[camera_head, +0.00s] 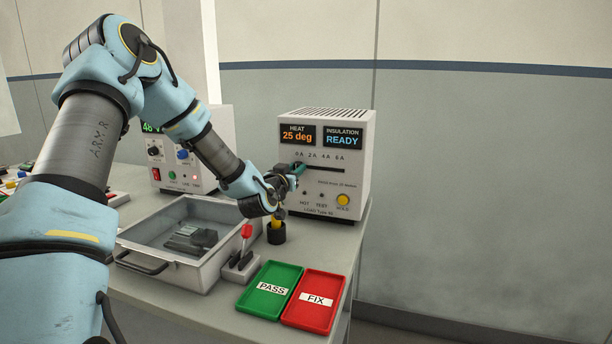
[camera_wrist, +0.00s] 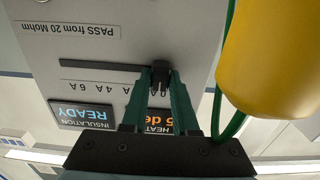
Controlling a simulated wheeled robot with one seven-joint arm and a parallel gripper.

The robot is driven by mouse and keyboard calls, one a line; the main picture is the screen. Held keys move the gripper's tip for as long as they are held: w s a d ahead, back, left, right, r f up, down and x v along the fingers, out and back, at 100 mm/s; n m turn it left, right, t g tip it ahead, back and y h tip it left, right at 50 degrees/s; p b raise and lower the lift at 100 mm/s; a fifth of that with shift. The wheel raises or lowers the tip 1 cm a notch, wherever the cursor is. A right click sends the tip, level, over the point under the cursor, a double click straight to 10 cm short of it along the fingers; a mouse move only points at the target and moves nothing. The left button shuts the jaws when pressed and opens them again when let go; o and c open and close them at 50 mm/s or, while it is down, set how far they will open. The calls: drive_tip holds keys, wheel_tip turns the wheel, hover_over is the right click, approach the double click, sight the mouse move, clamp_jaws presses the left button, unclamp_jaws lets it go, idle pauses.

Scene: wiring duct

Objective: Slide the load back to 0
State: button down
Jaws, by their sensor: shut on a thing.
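The load slider is on the front of the grey-white tester box (camera_head: 354,133), at a dark horizontal slot (camera_head: 325,170) under a 0 A to 6 A scale. In the wrist view, which is upside down, the black slider knob (camera_wrist: 160,76) sits at the slot's right end, the 0 A end in the head view. My gripper (camera_wrist: 163,88) is shut on the knob, one green finger on each side. It also shows in the head view (camera_head: 298,169), where it hides the knob. The fingers partly cover the low scale marks.
Displays read 25 deg and READY. A yellow button (camera_head: 343,200) is low on the box. A yellow-topped black piece (camera_head: 277,228) stands under my wrist. A red-knobbed lever (camera_head: 246,231), grey tray (camera_head: 203,268), green PASS tray (camera_head: 257,303) and red FIX tray (camera_head: 327,318) are nearby.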

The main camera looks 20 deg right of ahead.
drive_tip(key=shift+w+a, duration=0.2)
drive_tip(key=c, duration=0.7)
unclamp_jaws()
drive_tip(key=shift+s+a, duration=0.15)
drive_tip(key=shift+s, duration=0.1)
drive_tip(key=b+v, duration=0.3)
drive_tip(key=v, duration=0.7)
drive_tip(key=shift+a, duration=0.15)
